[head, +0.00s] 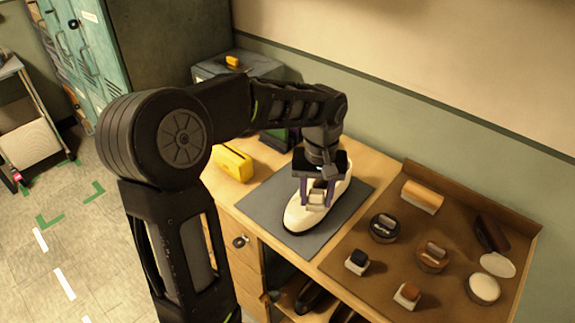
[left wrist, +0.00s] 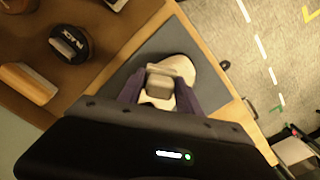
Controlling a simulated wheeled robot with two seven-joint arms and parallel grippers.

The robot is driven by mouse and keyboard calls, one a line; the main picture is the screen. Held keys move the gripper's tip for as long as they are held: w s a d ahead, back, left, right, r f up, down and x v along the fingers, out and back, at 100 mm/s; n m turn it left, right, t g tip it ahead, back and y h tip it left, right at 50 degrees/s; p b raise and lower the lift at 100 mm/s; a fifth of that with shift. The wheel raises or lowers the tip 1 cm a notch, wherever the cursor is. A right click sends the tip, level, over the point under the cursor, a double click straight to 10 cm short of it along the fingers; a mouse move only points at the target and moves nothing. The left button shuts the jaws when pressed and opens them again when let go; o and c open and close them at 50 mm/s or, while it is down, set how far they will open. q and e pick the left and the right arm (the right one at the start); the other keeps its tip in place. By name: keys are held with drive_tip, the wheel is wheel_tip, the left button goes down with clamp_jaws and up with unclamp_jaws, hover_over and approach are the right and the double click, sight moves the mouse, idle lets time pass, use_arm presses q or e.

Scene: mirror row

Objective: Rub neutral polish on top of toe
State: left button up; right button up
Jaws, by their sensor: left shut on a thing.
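A cream-white shoe (head: 299,215) lies on a grey mat (head: 262,205), its toe toward the front left. It also shows in the left wrist view (left wrist: 180,66). My left gripper (head: 316,191) is over the shoe, pointing down, its purple fingers shut on a small dauber (head: 317,201) with a pale part and a grey-brown block (left wrist: 159,87). The dauber is over the front half of the shoe; I cannot tell whether it touches. An open tin with pale polish (head: 483,288) stands at the tray's right, its lid (head: 497,265) beside it. My right gripper is out of view.
The brown tray (head: 335,265) also holds a black tin (head: 384,228), a brown tin (head: 432,257), a black dauber (head: 357,262), a brown dauber (head: 407,295) and brushes (head: 422,196). A yellow object (head: 234,163) lies left of the mat. Shelves with dark shoes are below.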

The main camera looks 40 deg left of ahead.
use_arm(q)
wheel_tip(320, 180, up, 3)
drive_tip(key=shift+w+d+f+p, duration=0.1)
drive_tip(key=shift+d+p, duration=0.05)
drive_tip(key=shift+p, duration=0.75)
drive_tip(key=shift+r+p, duration=0.8)
drive_tip(key=shift+r, duration=0.35)
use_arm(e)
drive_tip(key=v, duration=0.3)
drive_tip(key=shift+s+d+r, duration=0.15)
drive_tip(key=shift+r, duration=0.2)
